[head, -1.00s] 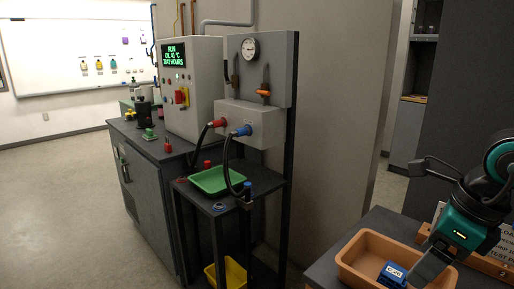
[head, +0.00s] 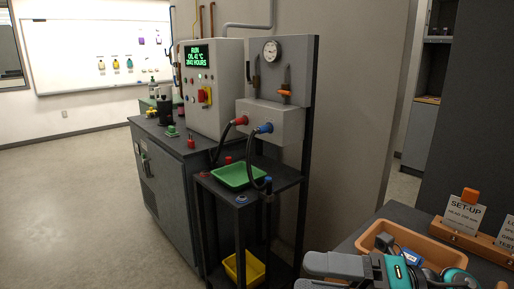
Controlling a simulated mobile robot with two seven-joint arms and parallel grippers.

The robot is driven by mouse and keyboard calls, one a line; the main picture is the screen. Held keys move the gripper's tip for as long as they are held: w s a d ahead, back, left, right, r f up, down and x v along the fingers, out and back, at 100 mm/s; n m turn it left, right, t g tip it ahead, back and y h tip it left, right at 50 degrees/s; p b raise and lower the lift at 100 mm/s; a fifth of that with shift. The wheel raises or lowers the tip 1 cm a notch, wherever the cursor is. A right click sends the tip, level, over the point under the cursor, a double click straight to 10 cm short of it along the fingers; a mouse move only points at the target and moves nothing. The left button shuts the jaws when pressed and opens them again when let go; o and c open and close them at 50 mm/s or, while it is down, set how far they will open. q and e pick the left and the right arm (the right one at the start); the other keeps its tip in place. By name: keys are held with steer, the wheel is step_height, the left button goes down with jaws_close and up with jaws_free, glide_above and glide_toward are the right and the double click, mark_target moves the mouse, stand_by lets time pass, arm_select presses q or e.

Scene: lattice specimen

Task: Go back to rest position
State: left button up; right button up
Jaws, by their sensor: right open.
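My right gripper (head: 312,273) is at the bottom of the head view, right of centre, in front of the tan tray. Its two grey fingers point left and stand apart, with nothing seen between them. The teal and dark parts of my right arm behind it cover the tray's near side. My left gripper is out of view.
The tan tray (head: 453,252) on the right bench holds a blue labelled block (head: 410,256) and a dark part (head: 384,242). A SET-UP card (head: 463,215) stands behind it. A green tray (head: 238,176) is on the stand, a yellow bin (head: 244,268) below. Open floor lies left.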

steer(key=w+d+f+m+t+h, duration=0.2)
steer(key=d+f+m+t+h, duration=0.35)
steer(key=m, duration=0.75)
steer(key=w+d+f+m+t+h, duration=0.2)
steer(key=f+m+t+h, duration=0.55)
steer(key=m, duration=0.55)
steer(key=s+f+m+h, duration=0.1)
steer(key=s+f+m, duration=0.1)
steer(key=f, duration=0.3)
steer(key=s+d+f+m+g+h, duration=0.1)
steer(key=s+f+m, duration=0.1)
steer(key=f+m, duration=0.2)
steer(key=shift+s+d+f+g+h+p, duration=0.3)
steer(key=shift+f+h+p, duration=0.15)
steer(key=shift+f, duration=0.4)
steer(key=s+f+m+g, duration=0.1)
steer(key=s+f, duration=0.1)
steer(key=s+f+m+g, duration=0.1)
steer(key=s+f, duration=0.1)
steer(key=f, duration=0.1)
steer(key=s+f+m+g+h, duration=0.1)
steer(key=s+f, duration=0.1)
steer(key=shift+s+a+f+g, duration=0.1)
steer(key=shift+s+f+g, duration=0.05)
steer(key=shift+g, duration=0.15)
